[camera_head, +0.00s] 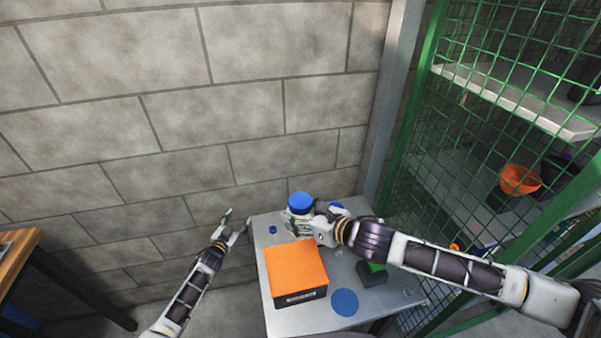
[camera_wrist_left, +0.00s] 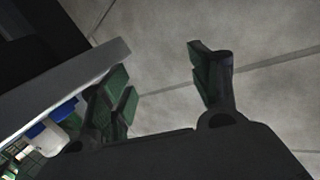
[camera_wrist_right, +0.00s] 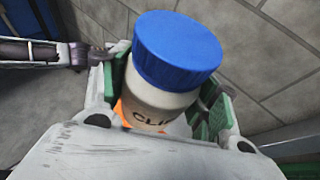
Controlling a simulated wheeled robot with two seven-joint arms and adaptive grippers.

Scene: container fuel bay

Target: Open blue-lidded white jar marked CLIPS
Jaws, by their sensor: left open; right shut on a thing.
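The white jar with a blue lid (camera_wrist_right: 165,95) is between the green-padded fingers of my right gripper (camera_wrist_right: 168,108) in the right wrist view. Part of its label, reading "CLI", shows, and the lid is on. In the head view the jar's blue lid (camera_head: 299,200) shows above my right gripper (camera_head: 302,222), and the jar's body is mostly hidden by the fingers. My left gripper (camera_head: 231,220) is open and empty, left of the table and apart from the jar. In the left wrist view my left gripper (camera_wrist_left: 165,88) has its fingers spread.
A grey table (camera_head: 262,238) holds an orange-topped box (camera_head: 297,268), a blue disc (camera_head: 345,302), a small blue cap (camera_head: 272,229) and a dark green-topped item (camera_head: 371,272). A block wall (camera_head: 250,90) stands behind. A green mesh cage (camera_head: 490,120) with shelves is right. A wooden bench (camera_head: 18,250) is far left.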

